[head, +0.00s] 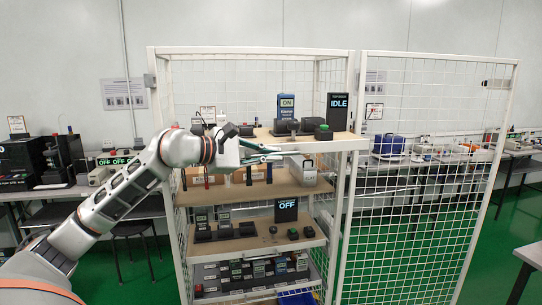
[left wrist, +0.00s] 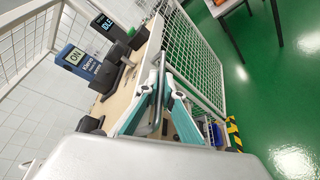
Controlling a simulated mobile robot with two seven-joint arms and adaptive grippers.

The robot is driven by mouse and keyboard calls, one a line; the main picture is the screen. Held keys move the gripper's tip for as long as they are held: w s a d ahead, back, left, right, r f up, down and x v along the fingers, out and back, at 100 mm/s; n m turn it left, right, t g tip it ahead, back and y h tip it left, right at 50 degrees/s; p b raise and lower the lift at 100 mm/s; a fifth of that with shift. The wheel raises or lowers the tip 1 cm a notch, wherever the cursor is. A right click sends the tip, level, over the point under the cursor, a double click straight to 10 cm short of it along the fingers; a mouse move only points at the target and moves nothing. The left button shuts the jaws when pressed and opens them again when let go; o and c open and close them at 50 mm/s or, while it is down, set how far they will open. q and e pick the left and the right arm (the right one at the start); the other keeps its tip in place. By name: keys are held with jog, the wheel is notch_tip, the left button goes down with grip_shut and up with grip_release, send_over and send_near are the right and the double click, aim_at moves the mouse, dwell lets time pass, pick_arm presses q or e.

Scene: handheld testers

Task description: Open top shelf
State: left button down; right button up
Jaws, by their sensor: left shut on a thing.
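The top shelf (head: 318,141) is a wooden board with a white front edge, in a white wire-mesh rack. In the head view its front edge stands out past the rack's right post. My left gripper (head: 277,153) is at this front edge, with teal fingers. In the left wrist view its fingers (left wrist: 165,82) are shut on a grey metal bar handle (left wrist: 153,122). The exact contact is partly hidden by the fingers. My right gripper is in neither view.
The shelf carries a blue "ON" tester (head: 287,105), a black "IDLE" display (head: 338,108) and dark blocks. Lower shelves (head: 258,243) hold more devices. The mesh door (head: 415,190) stands open at right.

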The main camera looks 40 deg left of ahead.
pick_arm(q)
jog(key=c, duration=2.5)
grip_release()
jog(key=shift+v, duration=6)
jog(key=shift+w, duration=0.1)
